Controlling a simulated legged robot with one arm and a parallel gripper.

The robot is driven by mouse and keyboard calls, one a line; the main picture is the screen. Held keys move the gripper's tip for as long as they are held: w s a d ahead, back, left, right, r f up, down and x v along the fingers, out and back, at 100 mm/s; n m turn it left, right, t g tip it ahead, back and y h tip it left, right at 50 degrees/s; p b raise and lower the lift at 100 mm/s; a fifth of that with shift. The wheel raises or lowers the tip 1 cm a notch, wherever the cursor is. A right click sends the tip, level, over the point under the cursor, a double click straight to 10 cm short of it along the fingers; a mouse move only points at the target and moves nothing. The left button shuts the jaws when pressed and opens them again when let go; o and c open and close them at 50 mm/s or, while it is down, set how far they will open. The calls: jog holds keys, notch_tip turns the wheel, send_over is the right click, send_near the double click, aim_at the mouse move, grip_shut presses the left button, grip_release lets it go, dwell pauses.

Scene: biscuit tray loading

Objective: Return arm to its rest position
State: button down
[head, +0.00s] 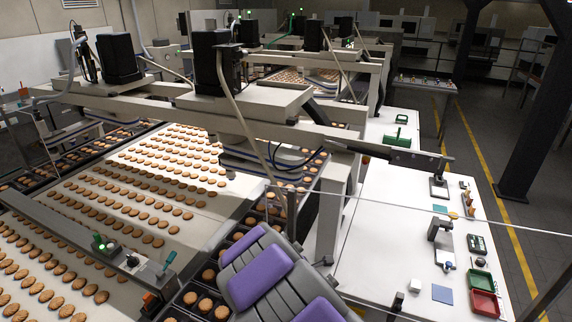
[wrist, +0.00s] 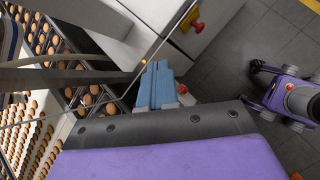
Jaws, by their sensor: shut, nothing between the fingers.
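My gripper (wrist: 156,70) shows in the wrist view as two light blue fingers side by side, shut and empty, beyond the dark edge of a purple panel of my arm. In the head view my grey and purple arm (head: 262,275) is folded at the bottom middle, beside the biscuit line; the fingers cannot be made out there. Rows of biscuits (head: 150,190) lie on the pale conveyor (head: 228,188) at the left. Dark trays (head: 241,233) holding biscuits run along the conveyor's near side, left of my arm.
A white worktable (head: 378,225) at the right bears a green bin (head: 480,279), a red bin (head: 485,303), a blue pad (head: 442,294) and small tools. A grey machine beam (head: 270,125) crosses above the conveyor.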

jog(key=s+d+r+m+g+b, duration=0.2)
jog(key=s+d+m+b, duration=0.3)
jog(key=s+d+m, duration=0.3)
jog(key=s+d+r+m+g+b, duration=0.2)
jog(key=s+d+m+b, duration=0.3)
jog(key=s, duration=0.5)
jog(key=s+a+f+m+g+y+b, duration=0.1)
jog(key=s+a+m+b, duration=0.1)
jog(key=s, duration=0.5)
jog(key=s+a+f+m+g+y+b, duration=0.1)
jog(key=s+m+b, duration=0.3)
jog(key=s, duration=0.4)
jog(key=s+a+f+m+g+y+b, duration=0.1)
jog(key=s+a+f+m+y+b, duration=0.2)
jog(key=s, duration=0.5)
jog(key=shift+a+f+m+g, duration=0.2)
jog(key=shift+a+m+g, duration=0.1)
jog(key=shift+a, duration=0.2)
